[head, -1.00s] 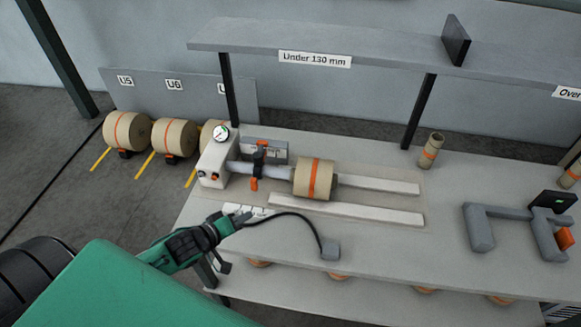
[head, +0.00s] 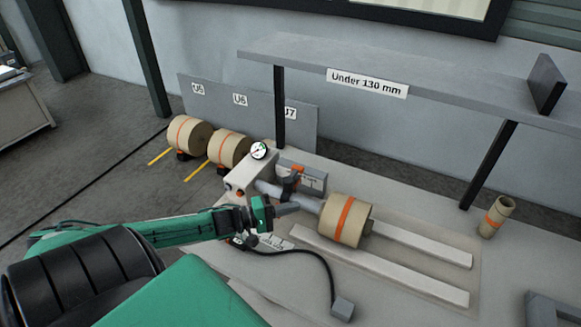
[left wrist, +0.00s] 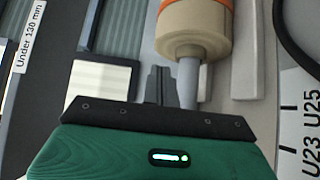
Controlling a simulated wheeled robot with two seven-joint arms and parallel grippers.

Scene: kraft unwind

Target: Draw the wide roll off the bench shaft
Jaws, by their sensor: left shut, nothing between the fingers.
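The wide roll (head: 346,220), tan with an orange band, sits at the right end of the grey bench shaft (head: 308,203). It also shows at the top of the left wrist view (left wrist: 193,28), with the shaft (left wrist: 188,82) coming out of its near face. My left gripper (head: 295,208) is shut and empty. In the head view it lies in front of the shaft, left of the roll. In the left wrist view its fingertips (left wrist: 160,72) are beside the shaft, short of the roll; I cannot tell if they touch the shaft. My right gripper is out of view.
The shaft's white housing (head: 248,175) carries a gauge (head: 259,150). An orange-handled clamp (head: 290,184) stands behind the shaft. Two pale rails (head: 380,266) run along the bench. A black cable ends at a grey block (head: 342,308). A shelf (head: 440,87) hangs above; a small roll (head: 496,217) stands right.

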